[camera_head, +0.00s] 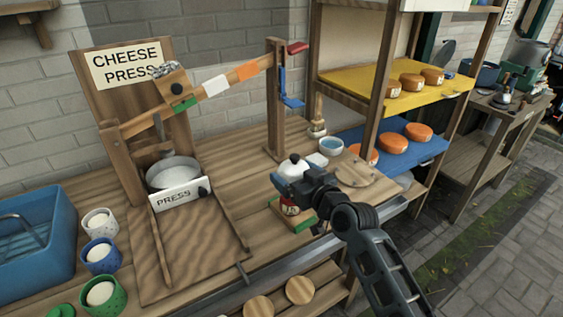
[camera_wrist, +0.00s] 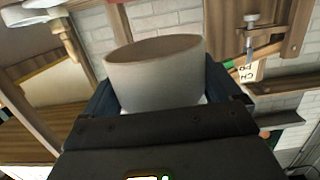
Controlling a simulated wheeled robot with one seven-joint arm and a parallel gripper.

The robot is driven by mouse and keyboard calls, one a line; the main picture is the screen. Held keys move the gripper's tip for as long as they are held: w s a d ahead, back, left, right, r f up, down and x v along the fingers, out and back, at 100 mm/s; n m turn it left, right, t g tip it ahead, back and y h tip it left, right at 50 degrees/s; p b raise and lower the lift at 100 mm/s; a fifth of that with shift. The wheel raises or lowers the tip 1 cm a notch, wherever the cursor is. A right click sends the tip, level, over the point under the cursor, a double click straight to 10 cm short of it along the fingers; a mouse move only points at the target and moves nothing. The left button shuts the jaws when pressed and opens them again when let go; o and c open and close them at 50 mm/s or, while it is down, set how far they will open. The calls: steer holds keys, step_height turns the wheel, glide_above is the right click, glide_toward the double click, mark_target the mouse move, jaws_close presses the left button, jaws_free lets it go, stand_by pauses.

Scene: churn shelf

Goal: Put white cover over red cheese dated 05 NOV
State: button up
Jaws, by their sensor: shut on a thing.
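A white cover (camera_head: 290,170) with a dark knob is at the middle of the bench in the head view. My gripper (camera_head: 304,184) is shut on it. In the wrist view the pale, round-walled cover (camera_wrist: 155,82) sits between my fingers, its brownish round end showing. Just below my gripper, a small red thing with a pale label (camera_head: 289,205) is partly hidden; I cannot tell whether it touches the cover. Orange-red cheeses stand on the yellow shelf (camera_head: 345,79) and the blue shelf (camera_head: 428,150). No date is readable on any of them.
The cheese press (camera_head: 165,210) with its long wooden lever (camera_head: 215,87) stands left of my gripper. A lever post (camera_head: 275,110) rises behind it. Cups (camera_head: 101,256) and a blue basin (camera_head: 35,245) stand left.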

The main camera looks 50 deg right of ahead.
steer(key=shift+w+d+f, duration=0.1)
steer(key=shift+w, duration=0.3)
steer(key=shift+f+b, duration=3)
steer(key=shift+f, duration=0.8)
steer(key=shift+f, duration=0.15)
steer(key=o, duration=0.7)
steer(key=shift+o, duration=0.2)
